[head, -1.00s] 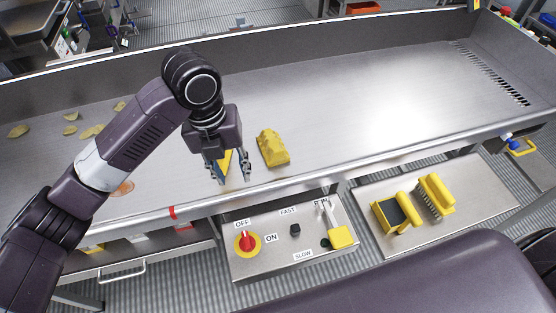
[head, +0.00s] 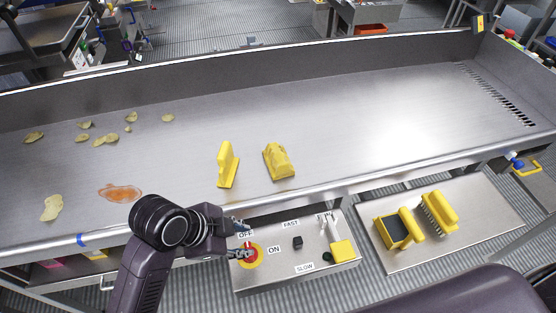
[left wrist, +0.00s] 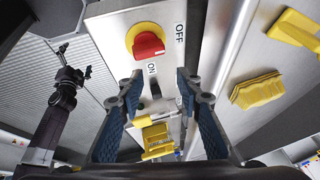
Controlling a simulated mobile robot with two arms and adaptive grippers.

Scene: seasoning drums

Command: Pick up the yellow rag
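The yellow rag (head: 278,161) is a lumpy folded bundle on the steel surface, right of an upright yellow scraper (head: 228,165). The rag also shows at the right of the left wrist view (left wrist: 257,90). My left gripper (head: 241,240) is in front of the table edge, over the control box's red knob (head: 249,254), well apart from the rag. In the left wrist view its blue-padded fingers (left wrist: 157,80) are spread with nothing held between them. My right gripper (left wrist: 74,76) is small at the left there; its fingers are unclear.
The control box (head: 300,275) hangs in front. A lower shelf (head: 450,245) holds a yellow-handled dustpan (head: 398,228) and a brush (head: 440,210). The surface right of the rag is clear.

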